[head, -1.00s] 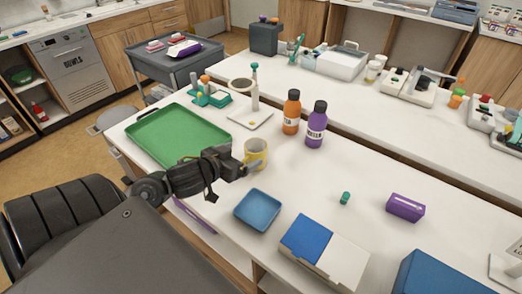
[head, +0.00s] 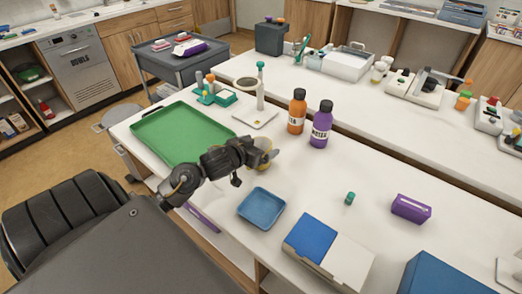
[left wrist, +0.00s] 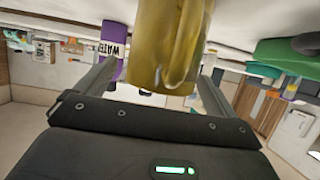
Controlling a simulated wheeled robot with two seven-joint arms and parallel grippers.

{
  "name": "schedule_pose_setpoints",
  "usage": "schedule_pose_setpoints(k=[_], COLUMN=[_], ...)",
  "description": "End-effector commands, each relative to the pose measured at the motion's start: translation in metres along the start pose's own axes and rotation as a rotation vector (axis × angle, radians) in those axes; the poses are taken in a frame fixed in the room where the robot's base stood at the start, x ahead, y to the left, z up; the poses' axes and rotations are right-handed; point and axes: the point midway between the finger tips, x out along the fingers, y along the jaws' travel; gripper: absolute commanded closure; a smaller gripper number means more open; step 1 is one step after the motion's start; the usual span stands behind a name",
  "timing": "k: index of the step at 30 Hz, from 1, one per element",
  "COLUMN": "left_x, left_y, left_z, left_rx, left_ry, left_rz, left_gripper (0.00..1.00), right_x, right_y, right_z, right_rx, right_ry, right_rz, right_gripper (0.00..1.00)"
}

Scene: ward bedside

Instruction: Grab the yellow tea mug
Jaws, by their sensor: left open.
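The yellow tea mug (head: 264,158) stands on the white table, partly hidden behind my left gripper (head: 262,154) in the head view. In the left wrist view the mug (left wrist: 168,45) appears large and upside down, between the two fingers of my open left gripper (left wrist: 155,82). The fingers are on either side of it with gaps visible, and its handle side faces the camera. My right gripper is not in view.
A green tray (head: 180,138) lies left of the mug, a blue tray (head: 261,209) in front. Orange (head: 297,113) and purple (head: 320,126) bottles stand behind it to the right.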

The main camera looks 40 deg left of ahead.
Motion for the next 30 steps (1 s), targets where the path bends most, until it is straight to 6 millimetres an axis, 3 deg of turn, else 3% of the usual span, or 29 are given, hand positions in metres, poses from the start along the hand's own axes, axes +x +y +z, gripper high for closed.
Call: schedule_pose_setpoints(k=[9,21,30], left_x=[0.0043,0.0043,0.0033], left_y=[-0.0002,0.0002,-0.0001], left_z=[0.0002,-0.0001,-0.0031], left_rx=[-0.001,-0.001,0.0], left_ry=[-0.001,0.0,0.002], left_rz=[-0.001,0.0,0.0], left_gripper=[0.08,0.61,0.61], right_x=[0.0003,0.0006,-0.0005], right_y=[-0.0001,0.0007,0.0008], right_z=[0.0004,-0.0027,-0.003], right_rx=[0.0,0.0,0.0], right_ry=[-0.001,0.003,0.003], right_rz=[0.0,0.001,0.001], right_gripper=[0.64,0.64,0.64])
